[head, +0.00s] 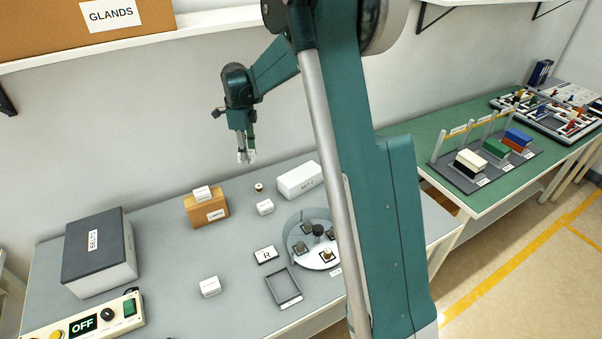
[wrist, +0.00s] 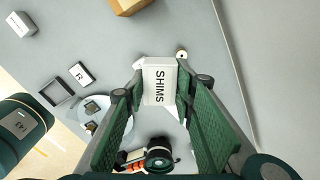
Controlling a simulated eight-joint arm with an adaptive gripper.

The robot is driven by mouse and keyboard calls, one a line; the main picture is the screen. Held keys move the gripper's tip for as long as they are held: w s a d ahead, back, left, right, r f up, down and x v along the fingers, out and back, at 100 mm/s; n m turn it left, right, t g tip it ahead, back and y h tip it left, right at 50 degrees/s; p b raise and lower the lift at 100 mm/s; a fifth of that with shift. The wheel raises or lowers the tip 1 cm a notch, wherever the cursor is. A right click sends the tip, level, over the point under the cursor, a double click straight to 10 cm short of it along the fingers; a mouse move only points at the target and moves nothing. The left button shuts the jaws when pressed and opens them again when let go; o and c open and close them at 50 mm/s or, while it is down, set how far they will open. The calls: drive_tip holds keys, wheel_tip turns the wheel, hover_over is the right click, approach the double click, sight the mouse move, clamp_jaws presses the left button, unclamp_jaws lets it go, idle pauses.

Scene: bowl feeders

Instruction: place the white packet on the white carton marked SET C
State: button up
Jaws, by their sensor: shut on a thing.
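My gripper (head: 245,157) is shut on a white packet marked SHIMS (wrist: 160,84), seen between the green fingers in the wrist view. In the head view the gripper hangs high above the back of the grey table, and the packet is hard to make out between the fingertips. A long white carton (head: 300,180) lies at the back of the table, right of and below the gripper; its label is too small to read surely. In the wrist view the held packet hides much of what lies below it.
A brown box (head: 206,210) with a small white packet (head: 203,193) on top stands left of the carton. More white packets (head: 265,207) (head: 210,287) lie on the table. A round feeder (head: 297,232), an empty tray (head: 283,300) and a dark-lidded box (head: 97,225) are nearby.

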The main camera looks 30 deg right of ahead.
drive_tip(key=s+d+m+p, duration=0.1)
drive_tip(key=d+m+p, duration=0.15)
drive_tip(key=d, duration=2.05)
hover_over(301, 173)
wheel_tip(301, 173, down, 4)
drive_tip(key=shift+s+f, duration=0.1)
drive_tip(key=shift+f, duration=0.5)
drive_tip(key=shift+f, duration=0.1)
drive_tip(key=shift+f, duration=3.05)
drive_tip(key=shift+f, duration=1.85)
drive_tip(key=shift+f+b, duration=0.2)
drive_tip(key=shift+b, duration=0.15)
